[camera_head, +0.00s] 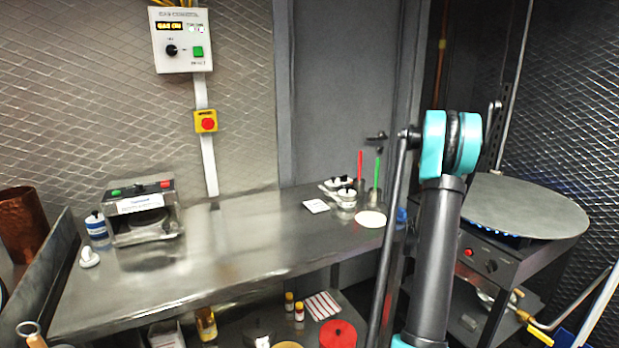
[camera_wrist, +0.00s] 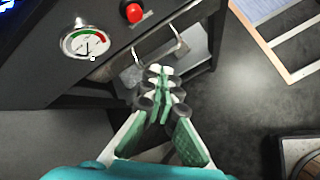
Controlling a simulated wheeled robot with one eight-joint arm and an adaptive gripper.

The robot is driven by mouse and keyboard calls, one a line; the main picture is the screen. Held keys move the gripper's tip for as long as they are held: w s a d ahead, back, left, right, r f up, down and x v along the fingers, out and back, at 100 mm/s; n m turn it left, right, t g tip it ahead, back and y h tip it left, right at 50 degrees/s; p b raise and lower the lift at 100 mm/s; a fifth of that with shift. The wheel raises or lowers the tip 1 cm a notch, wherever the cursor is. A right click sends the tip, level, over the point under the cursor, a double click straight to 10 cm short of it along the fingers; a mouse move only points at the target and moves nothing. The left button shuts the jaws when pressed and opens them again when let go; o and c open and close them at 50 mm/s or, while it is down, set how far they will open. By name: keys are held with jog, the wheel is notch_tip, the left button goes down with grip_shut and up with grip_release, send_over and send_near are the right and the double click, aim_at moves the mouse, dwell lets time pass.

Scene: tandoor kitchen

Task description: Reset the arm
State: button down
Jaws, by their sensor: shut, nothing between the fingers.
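My gripper (camera_wrist: 161,82) shows in the wrist view, its green-padded fingers drawn together at the tips with nothing between them. It hangs over the dark floor beside a black appliance (camera_wrist: 100,72) with a pressure gauge (camera_wrist: 86,43) and a red knob (camera_wrist: 131,12). In the head view my teal and dark grey arm rises at right of centre, in front of the bench end and the door. My gripper is not visible in the head view.
A steel bench (camera_head: 230,245) carries a small press-like device (camera_head: 146,210) and several containers. A round griddle (camera_head: 525,207) stands right of my arm. A grey door (camera_head: 340,90) is behind. Dark floor (camera_wrist: 235,110) is open right of my gripper in the wrist view.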

jog(key=s+a+r+m+t+y, duration=0.1)
jog(key=s+a+r+m+y, duration=0.25)
jog(key=a, duration=0.75)
jog(key=s+a+r+m, duration=0.35)
jog(key=s+a, duration=0.25)
jog(key=a, duration=0.5)
jog(key=s+a+f+m+y, duration=0.1)
jog(key=s+a+m+y, duration=0.3)
jog(key=s+a, duration=1.3)
jog(key=shift+s+f+m+y, duration=0.15)
jog(key=shift+s+m+y, duration=0.25)
jog(key=shift+m, duration=0.7)
